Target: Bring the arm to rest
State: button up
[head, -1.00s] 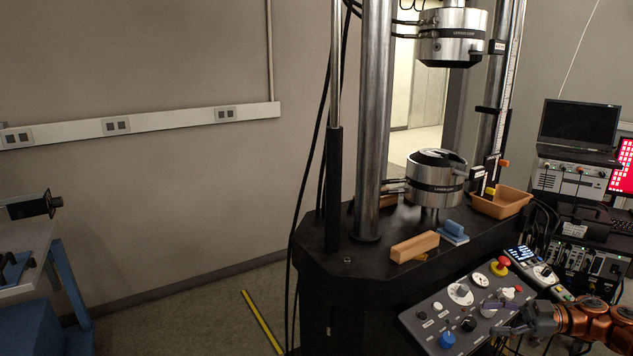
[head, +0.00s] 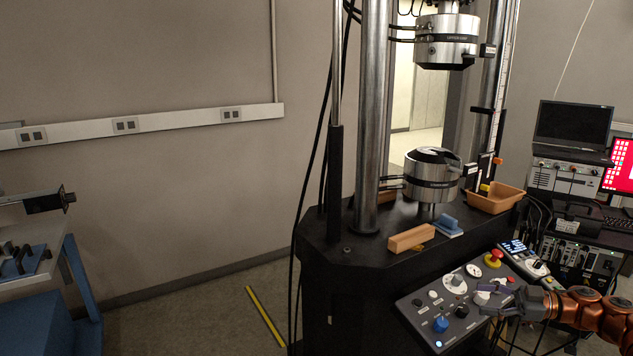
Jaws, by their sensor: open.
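My gripper (head: 500,300) is at the lower right of the head view, over the right part of the control panel (head: 424,305). Its dark fingers point left and are apart, with nothing seen between them. My orange arm reaches in from the right edge. The fingers cover part of the panel's knobs, and I cannot tell whether they touch any. A blue knob (head: 440,325) at the panel's lower left and a red button (head: 494,258) at its upper right are both clear of the gripper.
The test machine has an upper grip (head: 446,42) and a lower grip (head: 432,176). A wooden block (head: 411,238), a blue block (head: 448,226) and an orange tray (head: 497,199) sit on its black base. A laptop (head: 573,124) stands at right. Open floor lies at left.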

jog(key=w+d+r+m+t+h, duration=0.2)
jog(key=w+r+m+t+h, duration=0.25)
jog(key=w, duration=0.45)
jog(key=w+d+r+m+t+h, duration=0.2)
jog(key=w+r+t+h, duration=0.25)
jog(key=w+r, duration=0.45)
jog(key=s+d+r+m+t+h+p, duration=0.1)
jog(key=d+r+m+h, duration=0.25)
jog(key=r+h, duration=0.25)
jog(key=s+d+r+m+h+p, duration=0.1)
jog(key=d+r+m+h, duration=0.1)
jog(key=r+m+h, duration=0.3)
jog(key=s+a+f+m+g+h, duration=0.15)
jog(key=s+g, duration=0.25)
jog(key=s, duration=0.5)
jog(key=s+a+f+m+g+h, duration=0.1)
jog(key=s+a+m+g+h, duration=0.2)
jog(key=s, duration=0.6)
jog(key=s+a+f+g+y, duration=0.2)
jog(key=s+a+f, duration=0.3)
jog(key=s+a, duration=0.4)
jog(key=s+a+f+n+g+y+p, duration=0.1)
jog(key=s+a+f+g+y, duration=0.2)
jog(key=s+a, duration=0.7)
jog(key=s+a+f+n+g+y, duration=0.1)
jog(key=s+a+f+g+y, duration=0.2)
jog(key=s, duration=1.9)
jog(key=a+f+g, duration=0.2)
jog(key=a+f, duration=0.3)
jog(key=a, duration=0.2)
